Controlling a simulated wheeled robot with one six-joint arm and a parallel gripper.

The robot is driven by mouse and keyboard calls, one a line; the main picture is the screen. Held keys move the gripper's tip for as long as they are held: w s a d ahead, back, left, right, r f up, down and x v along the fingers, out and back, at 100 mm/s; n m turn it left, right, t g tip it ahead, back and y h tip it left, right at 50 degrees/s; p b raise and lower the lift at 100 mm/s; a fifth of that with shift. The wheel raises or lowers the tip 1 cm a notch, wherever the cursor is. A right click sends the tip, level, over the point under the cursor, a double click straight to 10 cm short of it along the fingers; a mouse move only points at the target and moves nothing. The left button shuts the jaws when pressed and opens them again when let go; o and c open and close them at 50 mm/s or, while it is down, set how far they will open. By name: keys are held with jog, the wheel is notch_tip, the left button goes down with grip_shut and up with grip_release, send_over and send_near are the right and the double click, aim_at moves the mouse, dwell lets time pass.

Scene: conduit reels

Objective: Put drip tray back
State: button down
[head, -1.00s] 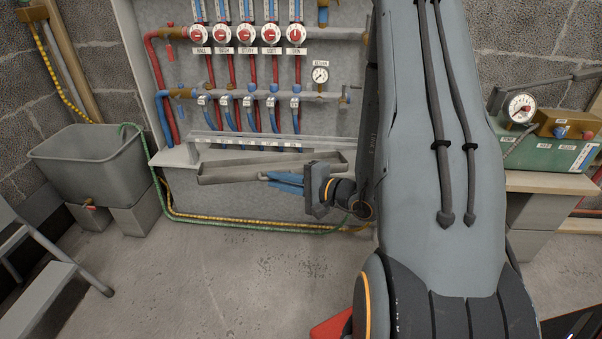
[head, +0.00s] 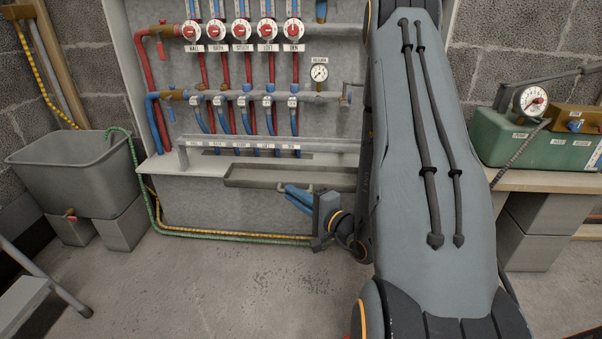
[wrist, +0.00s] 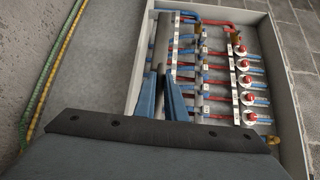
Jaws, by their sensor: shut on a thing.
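The drip tray (head: 290,177) is a long, shallow grey metal trough. In the head view it hangs nearly level in front of the manifold cabinet, just below the front of its ledge; its right end meets my arm's outline. My gripper (head: 291,191) has blue fingers shut on the tray's front side near the middle. In the wrist view my gripper (wrist: 163,88) holds the tray (wrist: 162,38), seen as a dark bar running away from the fingers. I cannot tell whether the tray touches the ledge.
The cabinet ledge (head: 165,167) carries a raised grey rail (head: 270,143) below several red and blue pipes. A grey tub (head: 75,170) on blocks stands left, with green and yellow hoses (head: 230,238) along the floor. A bench with a green pump box (head: 530,140) is right.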

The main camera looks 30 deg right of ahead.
jog(key=w+d+b, duration=0.5)
jog(key=w+d, duration=0.5)
jog(key=w, duration=0.5)
notch_tip(320, 180, down, 7)
jog(key=b, duration=0.5)
jog(key=shift+w+d, duration=0.35)
jog(key=shift+w, duration=0.1)
jog(key=c, duration=1.8)
grip_release()
